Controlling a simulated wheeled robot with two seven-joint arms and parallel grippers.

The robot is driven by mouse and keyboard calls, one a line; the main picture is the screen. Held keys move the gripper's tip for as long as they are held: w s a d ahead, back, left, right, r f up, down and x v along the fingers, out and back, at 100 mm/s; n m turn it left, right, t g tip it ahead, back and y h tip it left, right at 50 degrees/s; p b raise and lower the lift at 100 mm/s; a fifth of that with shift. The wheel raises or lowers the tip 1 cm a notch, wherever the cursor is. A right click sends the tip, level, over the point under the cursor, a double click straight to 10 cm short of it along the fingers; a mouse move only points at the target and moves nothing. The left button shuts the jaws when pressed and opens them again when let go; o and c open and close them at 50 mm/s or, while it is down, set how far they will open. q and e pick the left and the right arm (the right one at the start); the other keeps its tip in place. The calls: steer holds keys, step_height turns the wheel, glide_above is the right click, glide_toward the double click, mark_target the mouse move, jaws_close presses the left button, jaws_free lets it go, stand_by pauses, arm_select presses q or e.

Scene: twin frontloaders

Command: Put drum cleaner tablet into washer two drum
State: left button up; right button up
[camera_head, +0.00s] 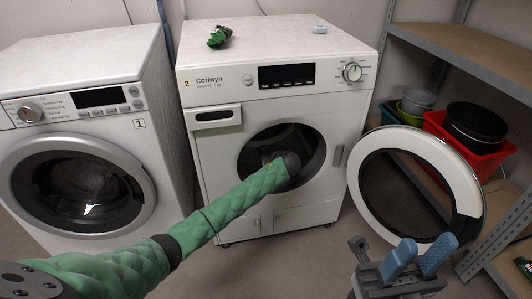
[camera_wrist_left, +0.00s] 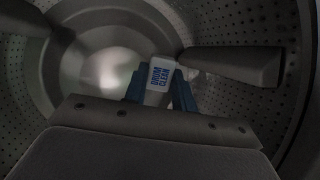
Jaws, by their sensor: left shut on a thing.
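Washer two (camera_head: 330,110), marked "2", stands in the middle with its round door (camera_head: 375,190) swung open to the right. My left arm reaches through the opening into its drum (camera_head: 312,150). In the left wrist view, my left gripper (camera_wrist_left: 160,94) is inside the perforated drum (camera_wrist_left: 235,30). Its blue fingers are shut on a small white tablet (camera_wrist_left: 160,74) with blue "DRUM CLEEN" lettering. The head view hides the left fingers and tablet. My right gripper (camera_head: 418,260) is open and empty, in front of the open door's lower edge.
Washer one (camera_head: 150,80), its door closed, stands at the left. A green item (camera_head: 219,37) and a small pale item (camera_head: 320,29) lie on washer two. Shelves (camera_head: 470,60) with bowls and a red bin (camera_head: 460,140) stand at the right. Drum paddles (camera_wrist_left: 235,64) flank the gripper.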

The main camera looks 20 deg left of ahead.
arm_select(q)
steer(key=shift+f+b, duration=1.05)
steer(key=shift+f, duration=0.9)
steer(key=o, duration=1.1)
steer(key=shift+c, duration=0.2)
steer(key=p+v, duration=0.2)
steer(key=v, duration=0.5)
steer(key=shift+s+d, duration=0.2)
steer(key=shift+d, duration=0.1)
steer(key=shift+r, duration=0.2)
